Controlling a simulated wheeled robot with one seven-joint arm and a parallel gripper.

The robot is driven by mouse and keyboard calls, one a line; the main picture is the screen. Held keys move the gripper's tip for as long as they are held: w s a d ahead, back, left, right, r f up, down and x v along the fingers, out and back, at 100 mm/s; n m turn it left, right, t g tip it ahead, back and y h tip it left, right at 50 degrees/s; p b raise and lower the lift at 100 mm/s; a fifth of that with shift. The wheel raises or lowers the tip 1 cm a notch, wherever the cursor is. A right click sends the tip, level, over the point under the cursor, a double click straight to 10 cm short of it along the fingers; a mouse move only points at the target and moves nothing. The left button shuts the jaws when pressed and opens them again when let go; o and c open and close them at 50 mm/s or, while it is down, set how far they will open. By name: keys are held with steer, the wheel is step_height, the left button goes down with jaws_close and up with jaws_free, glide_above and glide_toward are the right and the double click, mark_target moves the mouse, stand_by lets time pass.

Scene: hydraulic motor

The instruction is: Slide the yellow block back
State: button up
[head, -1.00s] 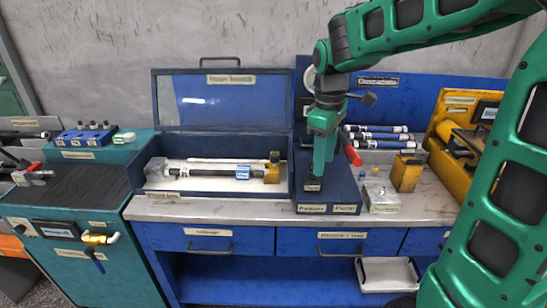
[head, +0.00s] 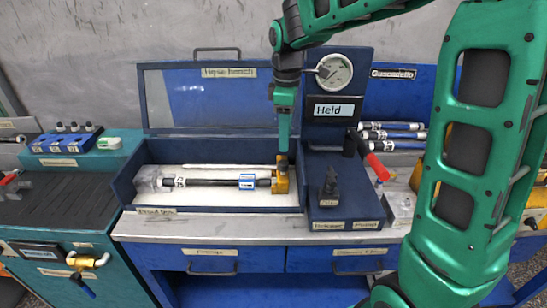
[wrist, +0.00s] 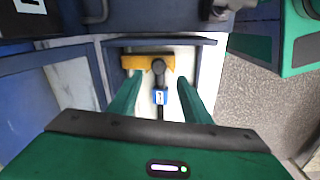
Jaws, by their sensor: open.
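The yellow block (head: 281,186) is at the right end of a dark rod (head: 215,182) that carries a blue label, inside the open blue box. In the wrist view the yellow block (wrist: 135,62) lies crosswise on the rod. My gripper (head: 284,152) points down at the block's upper part, which it partly hides. In the wrist view my gripper (wrist: 160,82) is open, with its green fingers on either side of the rod's line. The block shows just past the fingertips. I cannot tell whether they touch it.
The box's clear lid (head: 205,97) stands raised behind. Right of the box is a blue station with a round gauge (head: 334,72), a "Held" display (head: 334,110), a black lever (head: 329,186) and a red handle (head: 377,168). Marker-like tubes (head: 393,135) lie farther right.

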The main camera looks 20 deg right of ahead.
mark_target(283, 162)
steer(key=shift+w+d+f, duration=0.15)
steer(key=shift+d+f, duration=0.05)
steer(key=shift+f, duration=0.45)
steer(key=f, duration=0.9)
steer(key=shift+w+a+f, duration=0.2)
steer(key=shift+f, duration=0.05)
